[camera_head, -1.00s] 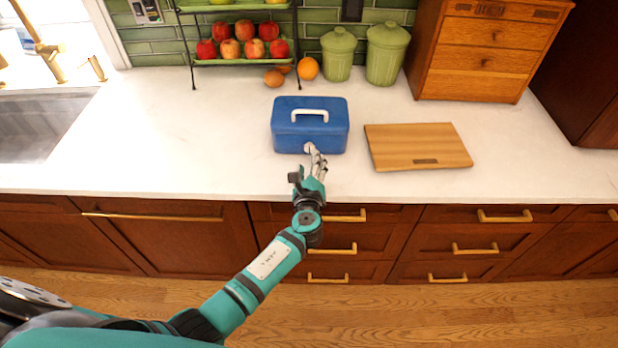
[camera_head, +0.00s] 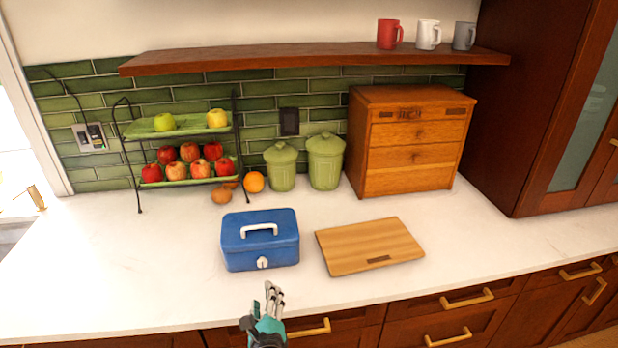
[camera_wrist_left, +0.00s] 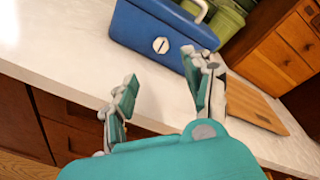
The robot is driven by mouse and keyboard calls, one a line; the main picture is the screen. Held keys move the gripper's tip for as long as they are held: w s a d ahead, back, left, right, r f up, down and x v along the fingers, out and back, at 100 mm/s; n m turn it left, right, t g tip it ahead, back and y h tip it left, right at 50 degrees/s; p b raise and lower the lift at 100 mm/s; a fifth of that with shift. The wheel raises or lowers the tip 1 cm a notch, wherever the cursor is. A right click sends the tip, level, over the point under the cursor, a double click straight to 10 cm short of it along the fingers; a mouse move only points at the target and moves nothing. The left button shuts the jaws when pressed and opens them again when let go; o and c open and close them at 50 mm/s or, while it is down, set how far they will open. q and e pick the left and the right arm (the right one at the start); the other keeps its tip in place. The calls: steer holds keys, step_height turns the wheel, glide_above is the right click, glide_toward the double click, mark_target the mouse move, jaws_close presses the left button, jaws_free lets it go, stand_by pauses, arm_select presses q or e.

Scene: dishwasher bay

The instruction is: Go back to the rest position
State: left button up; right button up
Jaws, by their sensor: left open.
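My left gripper (camera_head: 268,305) is at the front edge of the counter, in front of the blue box and apart from it. In the left wrist view its fingers (camera_wrist_left: 160,98) are spread open with nothing between them. The blue box (camera_head: 260,250) stands on the counter with its lid shut. It has a white handle (camera_head: 259,229) on top and a white latch (camera_head: 263,263) on its front. The box also shows ahead of the fingers in the left wrist view (camera_wrist_left: 140,32). My right gripper is not in view.
A wooden cutting board (camera_head: 368,246) lies right of the box. Behind stand a fruit rack (camera_head: 140,160), green canisters (camera_head: 325,163) and a wooden drawer box (camera_head: 415,145). Mugs (camera_head: 428,35) sit on a shelf (camera_head: 300,58). The counter (camera_head: 130,270) left of the box is clear.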

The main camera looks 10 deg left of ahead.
arm_select(q)
steer(key=s+a+f+n+g+y, duration=0.1)
steer(key=s+a+f+n+g, duration=0.2)
steer(key=s+n, duration=0.35)
steer(key=s+a+f+n+g, duration=0.1)
steer(key=s+a+n+g, duration=0.35)
steer(key=s+n, duration=0.2)
steer(key=s+d+r+n+g+h, duration=0.25)
steer(key=s+n+g+h, duration=0.5)
steer(key=s, duration=1.05)
step_height(320, 180, down, 30)
steer(key=s+d+t+y+b, duration=0.1)
steer(key=t+y+b, duration=0.1)
steer(key=b, duration=0.2)
steer(key=s+a+f+g+b, duration=0.1)
steer(key=s+a+f+b, duration=0.2)
steer(key=s+f, duration=1.4)
step_height(320, 180, down, 3)
steer(key=shift+f+n+g+b, duration=0.15)
steer(key=shift+n+g+b, duration=0.15)
steer(key=shift+n+b, duration=0.05)
